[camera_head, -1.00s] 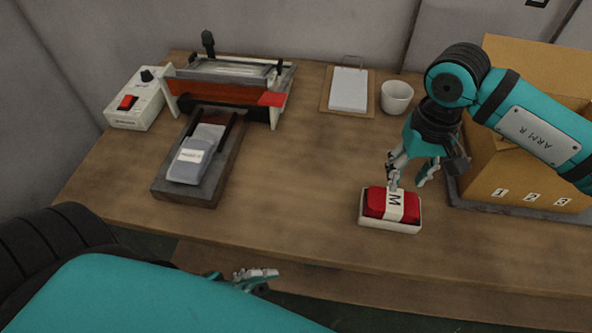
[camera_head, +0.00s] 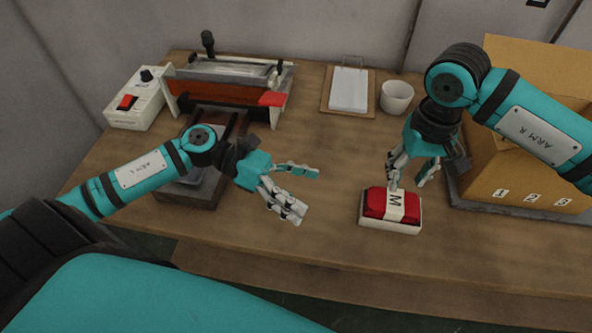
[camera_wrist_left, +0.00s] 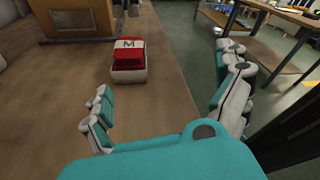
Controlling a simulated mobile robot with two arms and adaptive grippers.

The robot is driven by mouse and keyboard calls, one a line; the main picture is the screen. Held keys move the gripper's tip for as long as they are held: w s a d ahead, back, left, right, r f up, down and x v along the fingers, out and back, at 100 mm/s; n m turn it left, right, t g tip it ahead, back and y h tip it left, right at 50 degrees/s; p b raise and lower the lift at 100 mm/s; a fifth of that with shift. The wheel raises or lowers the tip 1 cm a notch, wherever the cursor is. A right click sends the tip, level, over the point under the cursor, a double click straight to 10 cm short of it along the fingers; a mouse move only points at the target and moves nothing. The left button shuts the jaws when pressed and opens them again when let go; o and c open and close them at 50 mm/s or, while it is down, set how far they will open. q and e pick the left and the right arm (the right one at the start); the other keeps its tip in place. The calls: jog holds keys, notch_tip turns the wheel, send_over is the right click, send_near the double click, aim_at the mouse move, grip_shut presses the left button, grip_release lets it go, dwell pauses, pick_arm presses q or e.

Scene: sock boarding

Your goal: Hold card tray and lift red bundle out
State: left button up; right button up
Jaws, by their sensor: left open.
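The red bundle (camera_head: 376,205) has a white band marked M and sits in the small white card tray (camera_head: 390,228). Both also show in the left wrist view, the bundle (camera_wrist_left: 128,60) above the tray (camera_wrist_left: 129,76). My right gripper (camera_head: 409,183) is above the tray's back edge with its fingers spread. One finger is close to the band; I cannot tell if it touches. My left gripper (camera_head: 308,193) is open and empty, left of the tray and apart from it. Its two fingers (camera_wrist_left: 165,108) frame the left wrist view.
A cardboard box (camera_head: 515,180) numbered 1, 2, 3 stands at the right. A white cup (camera_head: 397,97) and a clipboard (camera_head: 348,90) are at the back. A sealer-like machine (camera_head: 225,88), a control box (camera_head: 135,103) and a dark stand (camera_head: 190,195) are at the left. The mid-table is clear.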

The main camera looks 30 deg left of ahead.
aim_at(363, 202)
pick_arm(q)
jog(key=w+a+m, duration=0.1)
jog(key=w+a+f+y, duration=0.1)
jog(key=w+a+m+t+y, duration=0.1)
jog(key=w, duration=0.1)
jog(key=shift+a+f+m, duration=0.25)
jog(key=shift+a+m, duration=0.05)
jog(key=shift+a, duration=0.05)
jog(key=x, duration=1.7)
jog(key=shift+w+d+f, duration=0.1)
jog(key=shift+w+f, duration=0.05)
jog(key=shift+f, duration=0.05)
jog(key=c, duration=1.2)
